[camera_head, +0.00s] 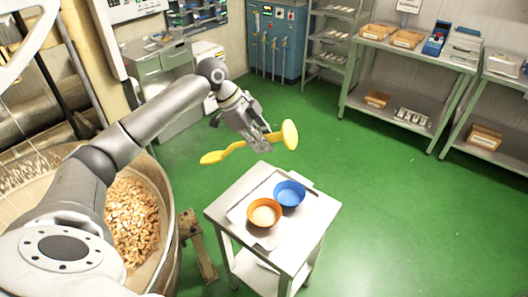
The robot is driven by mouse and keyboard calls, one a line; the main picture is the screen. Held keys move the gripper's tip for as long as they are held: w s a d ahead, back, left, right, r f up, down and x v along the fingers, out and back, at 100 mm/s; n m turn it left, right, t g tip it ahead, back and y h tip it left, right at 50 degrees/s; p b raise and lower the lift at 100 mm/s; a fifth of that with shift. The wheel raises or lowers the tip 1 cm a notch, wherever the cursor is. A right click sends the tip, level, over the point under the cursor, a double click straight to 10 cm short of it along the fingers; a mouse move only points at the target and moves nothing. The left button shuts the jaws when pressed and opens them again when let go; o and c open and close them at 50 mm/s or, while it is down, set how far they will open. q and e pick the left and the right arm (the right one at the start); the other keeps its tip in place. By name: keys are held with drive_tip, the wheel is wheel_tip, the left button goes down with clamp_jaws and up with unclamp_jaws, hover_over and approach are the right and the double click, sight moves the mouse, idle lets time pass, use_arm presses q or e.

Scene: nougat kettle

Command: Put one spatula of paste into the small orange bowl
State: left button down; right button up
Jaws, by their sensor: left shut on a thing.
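My left gripper (258,138) is shut on a yellow spatula (238,147) and holds it in the air above and behind the small table. One end of the spatula is a wide round yellow disc, at the right; the narrower rounded end points left. The small orange bowl (251,218) stands upright on a tray, with something pale inside it. A blue bowl (289,201) stands right behind it, close to it. The large kettle (168,215) at the left holds brown lumpy paste (130,215). My right gripper is out of view.
The tray (268,243) lies on a small metal table (303,243) with clear green floor around it. Shelving tables (435,58) with boxes stand at the back right. A blue cabinet (277,40) and a grey cabinet (160,85) stand at the back.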

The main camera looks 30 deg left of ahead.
use_arm(q)
drive_tip(key=r+y+p, duration=0.1)
drive_tip(key=p, duration=0.1)
drive_tip(key=y+p, duration=0.1)
drive_tip(key=p, duration=0.2)
drive_tip(key=shift+d+r+g+y+p, duration=0.1)
drive_tip(key=shift+r+g+y+p, duration=0.2)
drive_tip(key=shift+r+y, duration=0.1)
drive_tip(key=shift+f+y+b, duration=0.15)
drive_tip(key=shift+y+b, duration=0.35)
drive_tip(key=shift+b, duration=0.05)
drive_tip(key=shift+m+g+y, duration=0.3)
drive_tip(key=shift+y, duration=0.4)
